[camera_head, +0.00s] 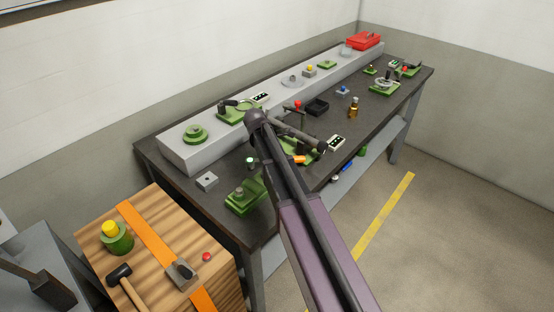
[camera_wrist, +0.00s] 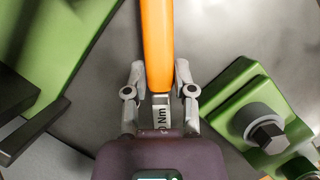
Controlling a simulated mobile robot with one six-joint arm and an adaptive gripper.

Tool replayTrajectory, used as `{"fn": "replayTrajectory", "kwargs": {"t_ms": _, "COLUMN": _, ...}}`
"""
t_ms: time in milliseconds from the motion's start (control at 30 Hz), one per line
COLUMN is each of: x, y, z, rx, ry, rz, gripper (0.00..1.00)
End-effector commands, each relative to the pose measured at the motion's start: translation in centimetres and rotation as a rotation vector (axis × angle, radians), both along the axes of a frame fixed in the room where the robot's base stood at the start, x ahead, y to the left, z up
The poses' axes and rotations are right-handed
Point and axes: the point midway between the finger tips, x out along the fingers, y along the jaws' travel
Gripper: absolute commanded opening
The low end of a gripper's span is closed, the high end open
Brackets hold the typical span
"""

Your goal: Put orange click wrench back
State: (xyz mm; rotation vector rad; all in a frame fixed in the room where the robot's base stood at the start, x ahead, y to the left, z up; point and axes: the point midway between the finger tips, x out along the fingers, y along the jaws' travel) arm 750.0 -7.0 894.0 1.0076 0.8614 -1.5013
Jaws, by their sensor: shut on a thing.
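The orange click wrench shows in the wrist view as a long orange handle (camera_wrist: 157,40) with a pale section marked "Nm" below it. My gripper (camera_wrist: 158,82) is shut on the wrench, one finger on each side near the lower end of the orange handle. In the head view a small orange part of the wrench (camera_head: 299,159) shows beside my arm, over the middle of the bench. My gripper is mostly hidden there by my arm. The wrench's far end runs out of the wrist view.
A green fixture with a hex bolt (camera_wrist: 266,133) lies close to the right of my gripper. Another green part (camera_wrist: 60,45) is at the left.

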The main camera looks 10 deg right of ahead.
Motion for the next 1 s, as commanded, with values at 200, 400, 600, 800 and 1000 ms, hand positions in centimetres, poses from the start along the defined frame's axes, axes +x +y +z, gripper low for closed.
{"fn": "replayTrajectory", "kwargs": {"t_ms": 200, "x": -0.01, "y": -0.01, "z": -0.37, "rx": 0.000, "ry": 0.000, "rz": 0.000, "gripper": 0.00}}
{"fn": "replayTrajectory", "kwargs": {"t_ms": 400, "x": 0.00, "y": -0.01, "z": -0.66, "rx": 0.000, "ry": 0.000, "rz": 0.000, "gripper": 0.00}}
{"fn": "replayTrajectory", "kwargs": {"t_ms": 600, "x": 0.00, "y": 0.00, "z": -0.78, "rx": 0.000, "ry": 0.000, "rz": 0.000, "gripper": 0.46}}
{"fn": "replayTrajectory", "kwargs": {"t_ms": 800, "x": -0.01, "y": 0.00, "z": -0.77, "rx": 0.000, "ry": 0.000, "rz": 0.000, "gripper": 0.74}}
{"fn": "replayTrajectory", "kwargs": {"t_ms": 1000, "x": 0.00, "y": 0.00, "z": -0.78, "rx": 0.000, "ry": 0.000, "rz": 0.000, "gripper": 0.74}}
